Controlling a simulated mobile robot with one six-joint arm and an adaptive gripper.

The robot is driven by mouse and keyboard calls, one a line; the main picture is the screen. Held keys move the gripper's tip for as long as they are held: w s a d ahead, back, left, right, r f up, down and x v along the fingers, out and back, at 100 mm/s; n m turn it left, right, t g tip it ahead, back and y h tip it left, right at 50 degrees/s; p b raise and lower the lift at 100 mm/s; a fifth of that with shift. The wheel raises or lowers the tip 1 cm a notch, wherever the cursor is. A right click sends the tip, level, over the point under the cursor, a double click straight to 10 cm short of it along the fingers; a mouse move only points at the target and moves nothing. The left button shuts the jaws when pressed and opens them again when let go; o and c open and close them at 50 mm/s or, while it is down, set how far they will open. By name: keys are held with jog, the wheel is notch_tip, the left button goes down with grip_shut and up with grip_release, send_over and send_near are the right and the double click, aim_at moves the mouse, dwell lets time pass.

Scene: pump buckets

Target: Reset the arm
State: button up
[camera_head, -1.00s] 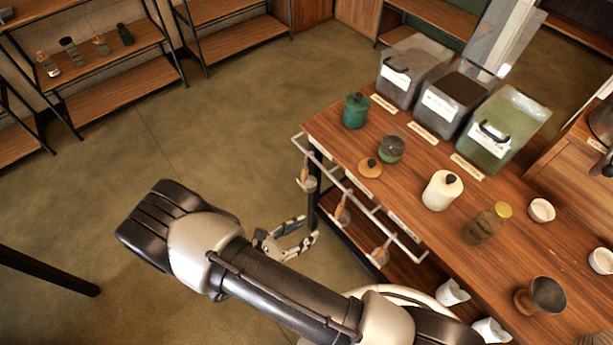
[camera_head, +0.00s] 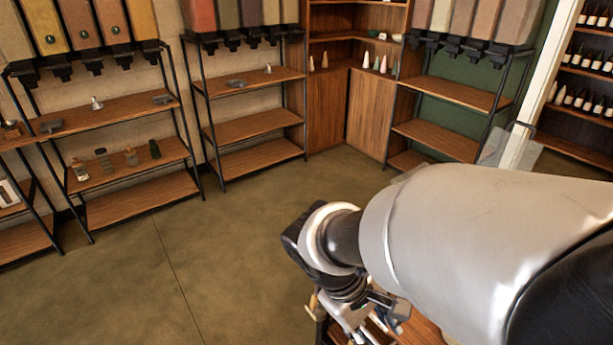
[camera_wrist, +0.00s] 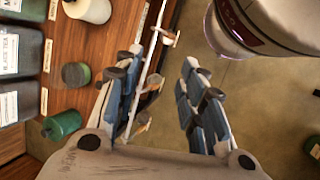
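My gripper (camera_wrist: 160,78) points down in the wrist view, with its two blue-grey jointed fingers spread apart. It is open, and I see nothing held between the fingers. In the head view my gripper (camera_head: 372,318) is small and partly cut off near the lower edge, below my raised arm. My pale arm fills the right side of that view and hides most of the wooden table (camera_head: 418,328).
In the wrist view, a metal rail (camera_wrist: 148,75) with hanging scoops runs along the table edge. Shelves (camera_head: 130,109) line the back wall; the floor (camera_head: 220,250) is clear.

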jog(key=s+d+r+m+t+y, duration=0.2)
jog(key=s+r+m+t+y, duration=0.3)
jog(key=s+r+m, duration=0.2)
jog(key=shift+s+r+m, duration=0.3)
jog(key=shift+s+r, duration=0.05)
jog(key=shift+r, duration=0.8)
jog(key=shift+c, duration=0.2)
dwell(1.3)
